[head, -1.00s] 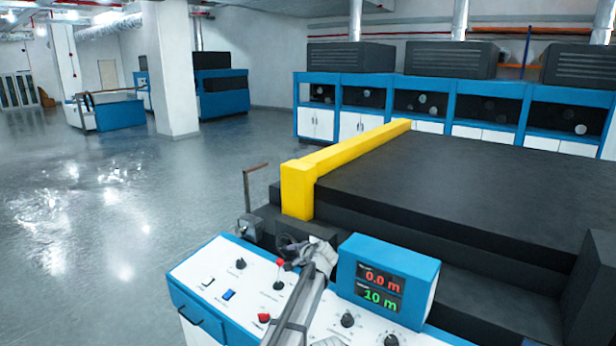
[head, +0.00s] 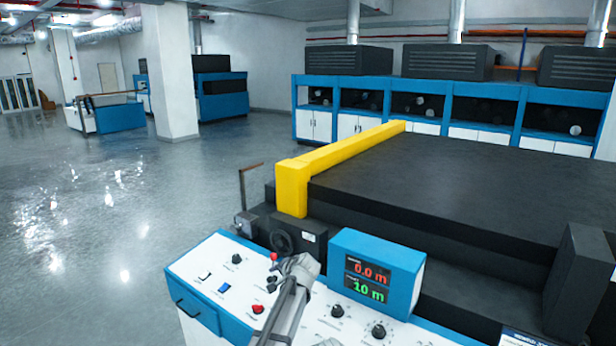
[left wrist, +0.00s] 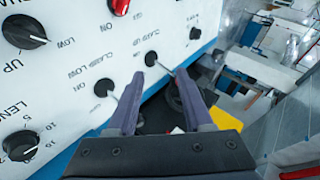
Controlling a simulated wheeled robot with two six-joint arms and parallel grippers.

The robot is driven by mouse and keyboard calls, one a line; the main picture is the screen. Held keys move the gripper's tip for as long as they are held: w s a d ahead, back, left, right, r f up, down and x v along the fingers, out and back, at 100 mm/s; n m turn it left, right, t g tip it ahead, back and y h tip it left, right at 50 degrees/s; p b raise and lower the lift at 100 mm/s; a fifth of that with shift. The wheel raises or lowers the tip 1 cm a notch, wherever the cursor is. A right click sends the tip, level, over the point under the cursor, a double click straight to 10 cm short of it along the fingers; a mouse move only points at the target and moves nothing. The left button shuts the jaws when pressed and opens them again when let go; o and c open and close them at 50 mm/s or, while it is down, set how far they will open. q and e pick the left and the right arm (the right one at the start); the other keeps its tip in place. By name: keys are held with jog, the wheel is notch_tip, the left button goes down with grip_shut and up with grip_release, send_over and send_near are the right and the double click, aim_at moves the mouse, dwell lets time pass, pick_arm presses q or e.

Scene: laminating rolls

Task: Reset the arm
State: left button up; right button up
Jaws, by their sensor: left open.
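My left gripper (head: 298,266) is above the white control panel (head: 215,258), left of the display box. In the left wrist view its two dark fingers (left wrist: 160,76) are spread with nothing between them. Toggle levers marked CLAMP (left wrist: 152,58) show by the fingertips; I cannot tell whether they touch. My right gripper is in neither view.
A blue display box (head: 376,272) reads 0.0 m and 10 m. Black knobs (head: 338,311), a red switch (head: 257,309) and a blue switch (head: 204,275) are on the panel. The black machine (head: 430,190) with a yellow bar (head: 345,152) stands behind. Open floor lies left.

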pick_arm(q)
jog(key=s+a+f+n+g+h, duration=0.2)
jog(key=s+f+g, duration=0.1)
jog(key=s, duration=0.9)
jog(key=s+a+f+n+g+h, duration=0.1)
jog(key=s+a+f+n+g, duration=0.15)
jog(key=s, duration=1.05)
jog(key=s+a+f+n+g+h, duration=0.2)
jog(key=s+a+f+n, duration=0.1)
jog(key=s, duration=0.9)
jog(key=s+d+m+g+y+b, duration=0.1)
jog(key=s+d+m, duration=0.3)
jog(key=d, duration=0.7)
jog(key=shift+s+f, duration=0.2)
jog(key=shift+s, duration=0.25)
jog(key=shift+w, duration=0.1)
